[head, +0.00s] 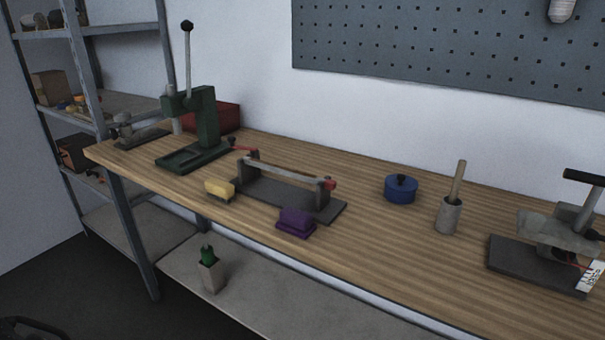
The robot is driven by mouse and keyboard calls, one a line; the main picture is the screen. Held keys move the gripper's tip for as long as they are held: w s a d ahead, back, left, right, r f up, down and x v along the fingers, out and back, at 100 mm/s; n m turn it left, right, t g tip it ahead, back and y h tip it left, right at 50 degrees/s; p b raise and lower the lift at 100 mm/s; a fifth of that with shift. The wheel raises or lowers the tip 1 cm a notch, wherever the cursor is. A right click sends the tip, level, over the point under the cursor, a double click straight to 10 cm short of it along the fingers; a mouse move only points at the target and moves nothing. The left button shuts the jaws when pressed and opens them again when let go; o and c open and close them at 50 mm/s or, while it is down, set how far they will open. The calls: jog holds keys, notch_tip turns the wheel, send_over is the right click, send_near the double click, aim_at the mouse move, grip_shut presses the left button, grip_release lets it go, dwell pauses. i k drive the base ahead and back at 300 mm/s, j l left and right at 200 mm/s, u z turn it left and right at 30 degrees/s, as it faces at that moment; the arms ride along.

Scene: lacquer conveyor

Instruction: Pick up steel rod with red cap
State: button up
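A steel rod with red cap (287,171) lies level across two grey uprights of a dark stand (262,194) in the middle of the workbench. Red shows at its right end (330,184), and a red piece (243,149) also shows by the left upright. I cannot tell if that left piece belongs to the rod. My gripper cannot be made out in the head view. A dark curved shape sits in the bottom left corner, too cut off to identify.
A yellow block (219,188) and a purple block (296,221) sit in front of the stand. A green lever press (196,125) stands left. A blue pot (401,188), grey cup with wooden handle (448,217) and clamp device (545,250) stand right. Shelves (85,110) are far left.

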aim_at(328, 184)
jog(key=i+l+u, duration=0.1)
jog(key=l, duration=0.35)
jog(key=i+l, duration=0.1)
jog(key=l, duration=0.4)
jog(key=i+l+u, duration=0.15)
jog(key=l, duration=0.3)
